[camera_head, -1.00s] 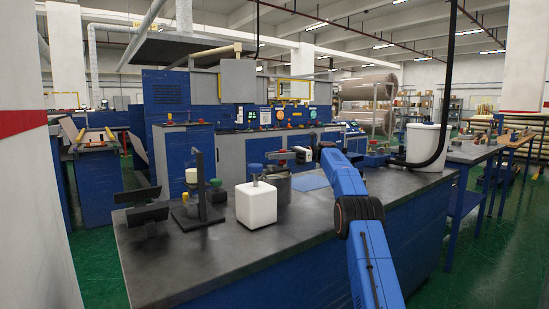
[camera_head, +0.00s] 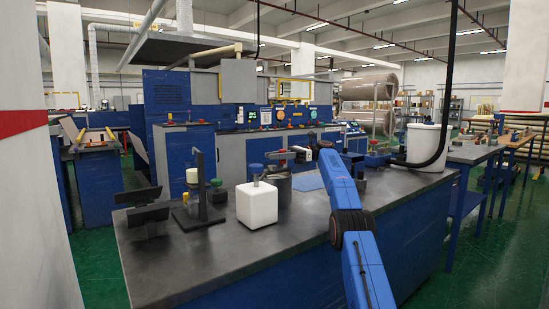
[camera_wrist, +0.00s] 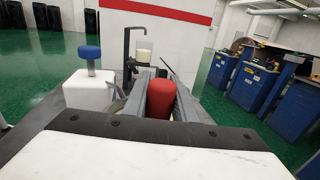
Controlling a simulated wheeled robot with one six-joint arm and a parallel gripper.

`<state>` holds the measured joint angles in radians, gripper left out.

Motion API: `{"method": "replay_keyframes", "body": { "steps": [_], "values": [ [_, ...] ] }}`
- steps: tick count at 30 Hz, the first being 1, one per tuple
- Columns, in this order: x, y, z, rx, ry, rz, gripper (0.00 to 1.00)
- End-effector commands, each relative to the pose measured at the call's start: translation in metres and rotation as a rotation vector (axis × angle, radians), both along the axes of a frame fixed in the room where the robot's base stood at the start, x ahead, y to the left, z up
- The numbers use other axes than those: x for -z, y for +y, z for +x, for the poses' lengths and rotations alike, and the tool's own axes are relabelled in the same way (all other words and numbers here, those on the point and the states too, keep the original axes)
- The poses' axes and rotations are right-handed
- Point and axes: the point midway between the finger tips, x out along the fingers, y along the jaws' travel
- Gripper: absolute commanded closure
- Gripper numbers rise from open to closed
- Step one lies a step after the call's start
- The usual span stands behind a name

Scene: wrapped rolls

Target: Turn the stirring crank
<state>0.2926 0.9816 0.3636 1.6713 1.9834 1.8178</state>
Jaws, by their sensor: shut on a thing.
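The stirring crank's red knob (camera_wrist: 161,99) stands between the two fingers of my gripper (camera_wrist: 158,92) in the wrist view, and the gripper is shut on it. In the head view my gripper (camera_head: 280,155) is small, above a grey pot (camera_head: 281,186) on the dark bench. The crank's arm and its joint to the pot are mostly hidden by my gripper and too small to tell.
A white container with a blue knob (camera_head: 257,204) stands close in front of the pot. A dark stand (camera_head: 200,190) is to its left. A white bucket (camera_head: 423,147) stands at the bench's right. The front of the dark bench top (camera_head: 190,262) is clear.

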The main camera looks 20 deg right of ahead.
Motion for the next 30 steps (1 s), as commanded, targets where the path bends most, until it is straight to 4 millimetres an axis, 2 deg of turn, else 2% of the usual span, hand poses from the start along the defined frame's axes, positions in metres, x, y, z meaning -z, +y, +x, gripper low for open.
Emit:
{"method": "replay_keyframes", "body": {
  "steps": [3,4,6,20,30],
  "values": [
    [-0.0021,0.0010,-0.0001,0.002,-0.003,0.001,1.00],
    [-0.0021,0.0010,-0.0001,0.002,-0.003,0.001,0.69],
    [-0.0019,0.0008,-0.0001,0.002,-0.002,0.001,0.57],
    [-0.0015,0.0003,-0.0003,0.012,0.001,0.000,0.57],
    [-0.0017,-0.0001,-0.0017,0.083,0.001,0.001,0.57]
  ]
}}
